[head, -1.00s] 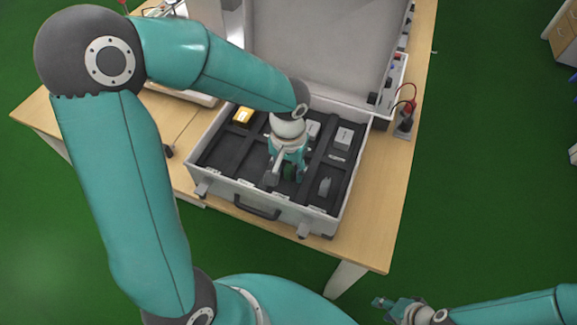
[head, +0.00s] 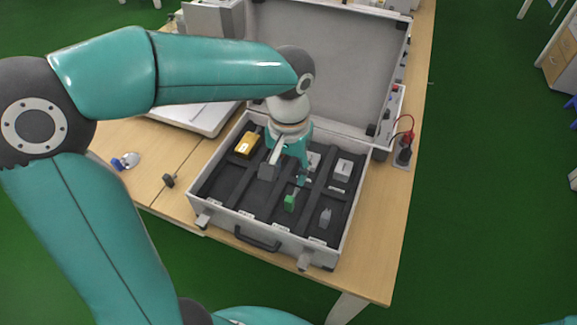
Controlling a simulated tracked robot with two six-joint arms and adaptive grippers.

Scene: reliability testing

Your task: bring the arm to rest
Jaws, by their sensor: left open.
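My left arm comes in from the left and bends over the open case (head: 216,216) on the table. My left gripper (head: 287,176) hangs over the middle of the case, pointing down, with its jaws open. A small green block (head: 290,202) stands in a slot of the case just below the gripper, and it looks free of the fingers.
The case holds a yellow part (head: 248,144), a white box (head: 343,170) and a grey piece (head: 325,217). Its raised lid (head: 320,60) stands behind. Red and black plugs (head: 405,148) sit at its right. The wooden table (head: 375,240) is bare along its right front.

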